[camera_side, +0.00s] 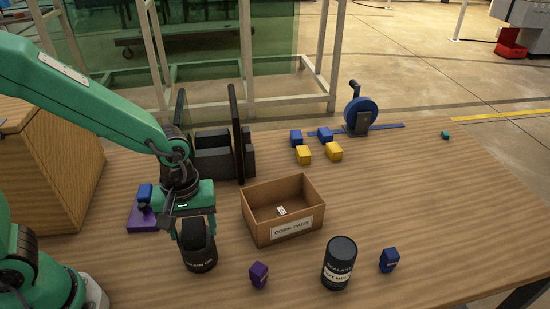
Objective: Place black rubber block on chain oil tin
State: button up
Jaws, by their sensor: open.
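The chain oil tin (200,261) is a dark, round tin with a pale label, standing upright at the front left of the table. A black block (196,233), which looks like the black rubber block, sits on top of the tin. My gripper (194,227) points down right over the tin. Its jaws are open, with one finger to each side of the block. Whether a finger touches the block is hard to tell. The tin's top is largely hidden by the block and the gripper.
A cardboard "CORK PADS" box (262,233) stands right of the tin. A purple block (258,275), dark sealant tin (339,263) and blue block (389,260) are at the front. A black stand (213,162) is behind my gripper. The right of the table is mostly free.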

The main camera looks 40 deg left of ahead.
aim_at(192, 228)
jog(key=shift+r, duration=0.1)
notch_tip(192, 228, up, 12)
dwell(0.8)
jog(key=shift+r, duration=0.1)
dwell(0.4)
jog(key=s+a+r+m+t, duration=0.1)
jog(key=s+a+m+t, duration=0.1)
jog(key=a+m, duration=0.2)
jog(key=s+a+r+m+t, duration=0.2)
jog(key=a+m+t, duration=0.1)
jog(key=a+m, duration=0.2)
jog(key=shift+s+a+r+t, duration=0.3)
jog(key=shift+s+a, duration=0.1)
jog(key=shift+a, duration=0.95)
